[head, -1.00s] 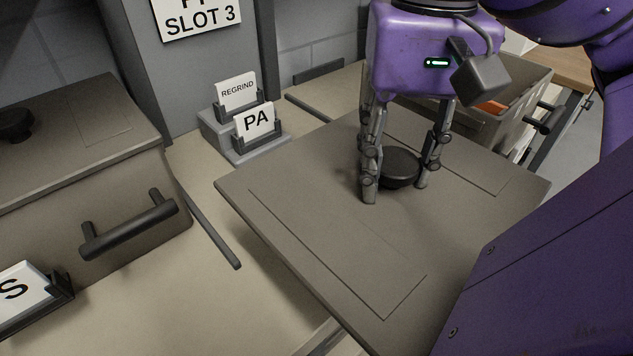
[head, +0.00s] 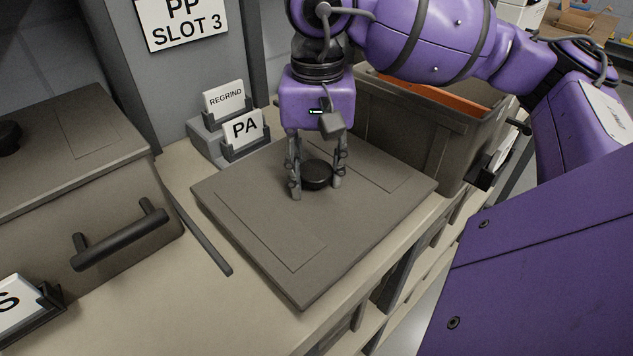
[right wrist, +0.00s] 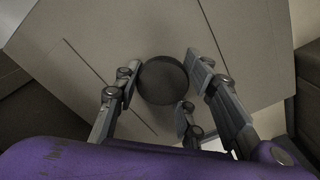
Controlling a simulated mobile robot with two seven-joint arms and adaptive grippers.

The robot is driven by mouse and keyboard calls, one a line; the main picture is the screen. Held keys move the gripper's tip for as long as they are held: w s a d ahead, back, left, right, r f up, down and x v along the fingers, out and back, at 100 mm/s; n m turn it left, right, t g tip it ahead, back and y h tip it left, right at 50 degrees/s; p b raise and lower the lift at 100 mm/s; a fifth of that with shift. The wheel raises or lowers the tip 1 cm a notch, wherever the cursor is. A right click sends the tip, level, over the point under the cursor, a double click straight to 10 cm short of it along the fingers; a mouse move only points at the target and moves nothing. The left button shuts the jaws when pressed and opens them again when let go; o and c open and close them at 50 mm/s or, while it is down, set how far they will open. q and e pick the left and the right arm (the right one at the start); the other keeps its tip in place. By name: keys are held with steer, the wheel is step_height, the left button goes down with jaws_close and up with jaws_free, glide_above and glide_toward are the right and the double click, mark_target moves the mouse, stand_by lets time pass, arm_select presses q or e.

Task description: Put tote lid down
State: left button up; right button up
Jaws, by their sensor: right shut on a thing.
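The tote lid (head: 265,205) is a flat grey-brown square panel with a round black knob (head: 316,175) at its middle. In the head view it lies at or just over the beige bench top, near the front edge; I cannot tell whether it touches. My right gripper (head: 317,190) points down with its fingers shut around the knob. The right wrist view shows the knob (right wrist: 163,80) between the fingers and the lid (right wrist: 215,55) behind it. My left gripper is in neither view.
An open grey tote (head: 425,125) with orange contents stands right behind the lid. A closed tote (head: 110,215) with a handle stands at the left. A holder with REGRIND (head: 224,97) and PA (head: 243,128) cards is behind the lid. A dark strip (head: 205,240) lies left of it.

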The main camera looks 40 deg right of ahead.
mark_target(317, 186)
steer(key=shift+w+f, duration=0.15)
steer(key=shift+f, duration=1.7)
steer(key=o, duration=1.4)
steer(key=shift+r, duration=0.1)
steer(key=shift+c, duration=0.2)
step_height(317, 186, up, 12)
steer(key=shift+r+p, duration=0.15)
steer(key=shift+p, duration=0.15)
